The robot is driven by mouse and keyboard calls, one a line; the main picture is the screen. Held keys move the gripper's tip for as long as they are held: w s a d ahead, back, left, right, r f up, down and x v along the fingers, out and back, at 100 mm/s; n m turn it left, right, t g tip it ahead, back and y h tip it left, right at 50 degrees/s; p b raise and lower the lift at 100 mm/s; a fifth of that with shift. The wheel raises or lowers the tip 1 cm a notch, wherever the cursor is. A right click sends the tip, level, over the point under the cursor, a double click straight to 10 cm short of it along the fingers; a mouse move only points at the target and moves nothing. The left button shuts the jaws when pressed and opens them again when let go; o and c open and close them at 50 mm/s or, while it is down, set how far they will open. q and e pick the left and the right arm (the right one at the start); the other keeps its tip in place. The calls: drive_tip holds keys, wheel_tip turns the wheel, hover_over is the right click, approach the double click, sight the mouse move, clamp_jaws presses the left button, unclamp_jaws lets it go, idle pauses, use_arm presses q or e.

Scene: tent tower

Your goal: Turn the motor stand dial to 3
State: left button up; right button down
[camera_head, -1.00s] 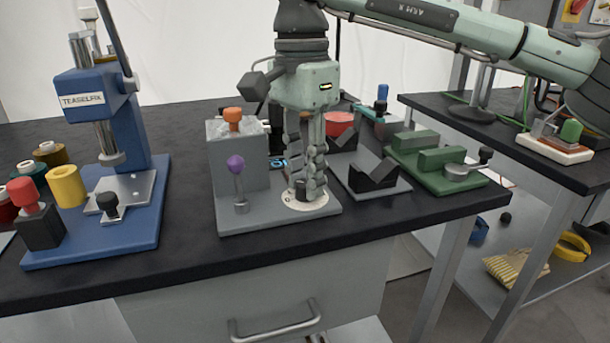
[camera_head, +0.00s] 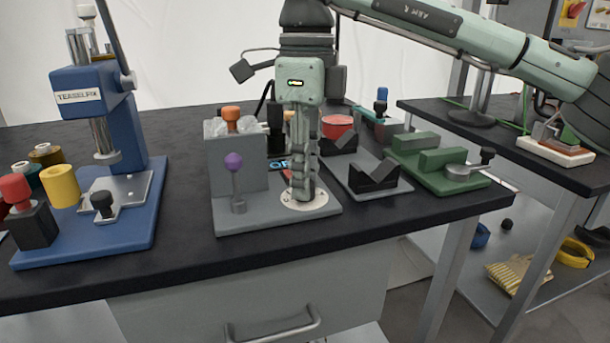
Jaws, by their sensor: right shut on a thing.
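The motor stand (camera_head: 225,217) is a grey base with an upright grey block, on the black bench. A lever with a purple ball (camera_head: 234,161) stands at its front left, and an orange knob (camera_head: 231,114) tops the block. A round pale dial plate (camera_head: 317,206) with small marks lies on the base's right part. My right gripper (camera_head: 302,195) points straight down over this plate, shut on the dial's knob. The fingers line up one behind the other and hide the knob, so its setting cannot be read. My left gripper is not in view.
A blue press (camera_head: 80,240) stands left, with a yellow spool (camera_head: 62,186) and other spools beside it. Grey and black V-blocks (camera_head: 373,178) and a green clamp fixture (camera_head: 440,165) stand close on the right. A red bowl (camera_head: 337,126) is behind. The bench's front strip is clear.

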drive_tip(key=m, duration=0.3)
drive_tip(key=shift+m+b, duration=0.35)
drive_tip(key=shift+m, duration=0.05)
drive_tip(key=m, duration=0.3)
drive_tip(key=shift+b, duration=0.35)
drive_tip(key=shift+m, duration=0.9)
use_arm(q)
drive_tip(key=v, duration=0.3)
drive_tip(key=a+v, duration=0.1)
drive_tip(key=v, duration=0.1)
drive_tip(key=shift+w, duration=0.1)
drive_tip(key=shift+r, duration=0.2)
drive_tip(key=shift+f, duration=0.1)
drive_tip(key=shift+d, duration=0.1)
use_arm(e)
drive_tip(key=c, duration=1.3)
unclamp_jaws()
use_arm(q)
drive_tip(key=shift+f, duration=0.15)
use_arm(e)
drive_tip(key=shift+r, duration=0.1)
drive_tip(key=r, duration=1.2)
drive_tip(key=shift+d, duration=0.2)
